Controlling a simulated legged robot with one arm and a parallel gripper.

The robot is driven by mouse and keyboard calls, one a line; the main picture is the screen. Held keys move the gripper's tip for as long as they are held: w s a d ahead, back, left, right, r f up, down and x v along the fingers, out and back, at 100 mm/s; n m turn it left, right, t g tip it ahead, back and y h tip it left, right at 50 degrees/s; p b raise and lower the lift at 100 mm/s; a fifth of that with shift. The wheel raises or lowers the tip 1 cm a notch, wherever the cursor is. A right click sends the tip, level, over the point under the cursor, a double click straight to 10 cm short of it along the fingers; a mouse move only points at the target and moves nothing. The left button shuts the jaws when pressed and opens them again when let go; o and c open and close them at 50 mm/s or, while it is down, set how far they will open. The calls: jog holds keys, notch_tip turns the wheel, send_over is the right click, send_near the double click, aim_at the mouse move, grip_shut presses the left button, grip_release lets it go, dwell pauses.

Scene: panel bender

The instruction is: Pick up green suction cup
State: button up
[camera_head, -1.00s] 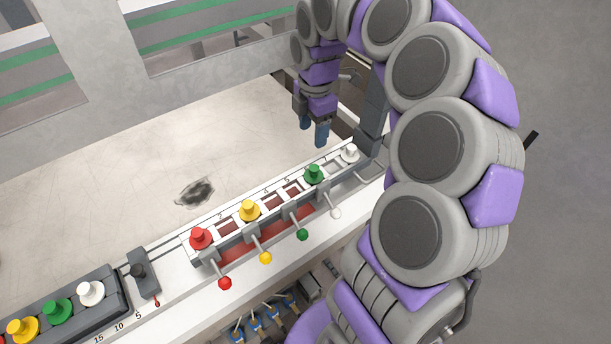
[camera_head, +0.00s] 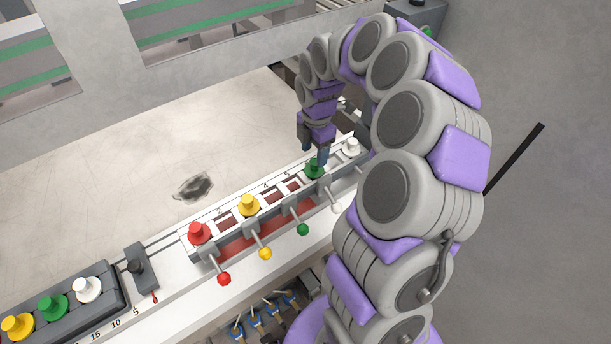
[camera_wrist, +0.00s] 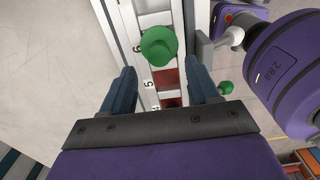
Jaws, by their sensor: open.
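A green suction cup (camera_head: 314,170) sits in the white numbered rack between the yellow and white cups. In the wrist view the same green cup (camera_wrist: 159,46) is at top centre, beyond the fingertips and roughly centred between them. My gripper (camera_wrist: 164,80) is open and empty, with one blue finger on each side of the rack slot. In the head view my gripper (camera_head: 321,155) points down close above the green cup and partly covers it. I cannot tell whether a finger touches it. Another green cup (camera_head: 53,307) stands in the dark holder at lower left.
A red cup (camera_head: 199,233), a yellow cup (camera_head: 248,205) and a white cup (camera_head: 350,148) stand in the same rack. Levers with coloured balls stick out along its front. The metal table (camera_head: 110,180) behind is mostly clear.

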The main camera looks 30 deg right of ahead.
aim_at(315, 161)
jog(key=shift+d+f, duration=0.15)
jog(key=shift+f, duration=0.05)
jog(key=f, duration=0.3)
jog(key=f+b, duration=0.1)
jog(key=shift+d+f, duration=0.25)
jog(key=shift+d, duration=0.15)
jog(key=shift+a+f, duration=0.15)
jog(key=shift+f, duration=0.05)
jog(key=shift+s+a, duration=0.1)
jog(key=shift+a, duration=0.55)
jog(key=c, duration=0.5)
jog(key=shift+d+r, duration=0.1)
jog(key=shift+d, duration=0.4)
grip_shut()
